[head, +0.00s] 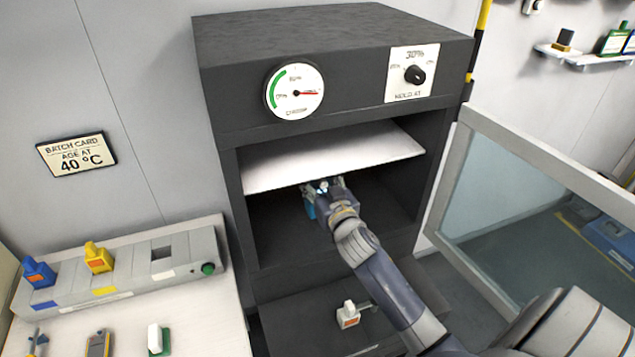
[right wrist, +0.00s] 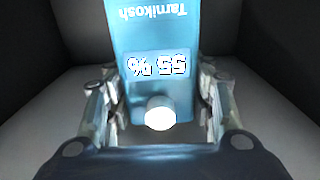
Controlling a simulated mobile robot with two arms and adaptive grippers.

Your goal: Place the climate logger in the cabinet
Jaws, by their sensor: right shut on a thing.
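The climate logger is a blue box marked "Tarnikosh" and "55 %" (right wrist: 165,38), with a round white spot at its near end. In the head view only a small blue part of it (head: 309,209) shows beside the fingers. My right gripper (head: 323,190) is shut on it, with a finger on each side in the right wrist view. It is inside the dark cabinet (head: 227,190), below the white shelf (head: 330,158). Whether the logger touches the cabinet floor cannot be told. My left gripper is not in view.
The cabinet's glass door (head: 530,200) stands open to the right. A gauge (head: 294,91) and a dial (head: 414,75) are on its front. A grey rack (head: 125,262) with blue and yellow items stands left. A small white item (head: 348,314) sits below the opening.

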